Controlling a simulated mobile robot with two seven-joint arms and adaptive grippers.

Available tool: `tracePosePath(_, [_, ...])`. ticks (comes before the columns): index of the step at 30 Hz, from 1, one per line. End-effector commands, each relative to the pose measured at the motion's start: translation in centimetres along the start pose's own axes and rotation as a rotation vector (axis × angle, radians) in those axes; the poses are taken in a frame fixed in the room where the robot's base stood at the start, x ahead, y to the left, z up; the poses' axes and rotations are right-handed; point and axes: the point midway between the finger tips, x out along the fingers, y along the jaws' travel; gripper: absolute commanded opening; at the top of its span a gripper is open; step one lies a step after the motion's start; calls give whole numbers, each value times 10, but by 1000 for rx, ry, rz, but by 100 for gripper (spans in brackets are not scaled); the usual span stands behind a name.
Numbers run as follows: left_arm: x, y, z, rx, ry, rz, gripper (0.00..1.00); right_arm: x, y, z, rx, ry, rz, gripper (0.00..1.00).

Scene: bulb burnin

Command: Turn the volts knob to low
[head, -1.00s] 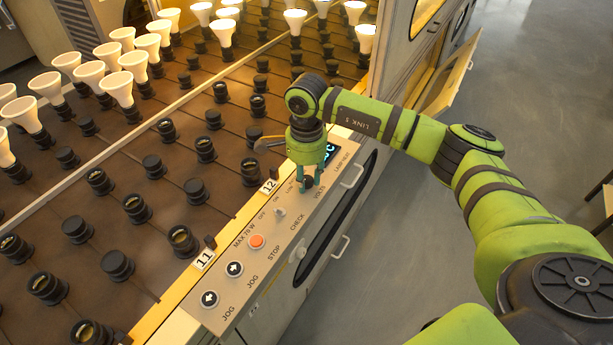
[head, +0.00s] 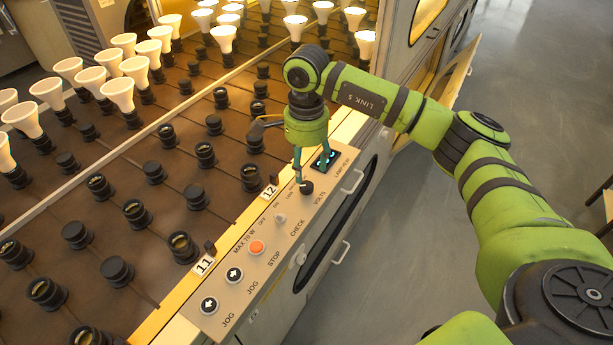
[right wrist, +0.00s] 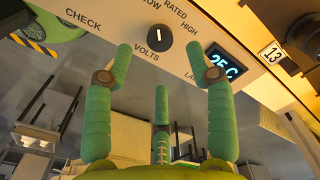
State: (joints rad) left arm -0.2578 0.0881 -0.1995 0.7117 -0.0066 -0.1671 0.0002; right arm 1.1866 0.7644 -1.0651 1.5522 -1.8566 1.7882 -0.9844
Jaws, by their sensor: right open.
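The black volts knob (head: 306,187) sits on the grey control panel (head: 283,250). In the right wrist view the knob (right wrist: 159,37) has a white pointer line facing up the picture, roughly towards the LOW mark; RATED and HIGH lie further right. My right gripper (head: 312,172) is open and empty, just above the knob. Its green fingers (right wrist: 160,55) are spread, with the knob beyond their tips and apparently apart from them. My left gripper is not in view.
A lit display (head: 323,161) is beside the knob. A small toggle (head: 280,218), an orange stop button (head: 257,247) and jog buttons (head: 234,274) line the panel. The rack (head: 130,235) of sockets and bulbs fills the left. Open floor lies right.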

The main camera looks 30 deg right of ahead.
Motion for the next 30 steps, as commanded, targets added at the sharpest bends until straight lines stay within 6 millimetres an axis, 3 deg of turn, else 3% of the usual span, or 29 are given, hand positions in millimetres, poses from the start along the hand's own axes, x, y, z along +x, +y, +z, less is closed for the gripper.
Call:
tracePosePath(3, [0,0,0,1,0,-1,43,-26,-1,0,0,1,-4,56])
tracePosePath(10, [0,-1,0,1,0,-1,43,-53,0,0,1,1,-1,56])
tracePosePath(30, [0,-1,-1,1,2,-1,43,-56,0,0,0,1,1,56])
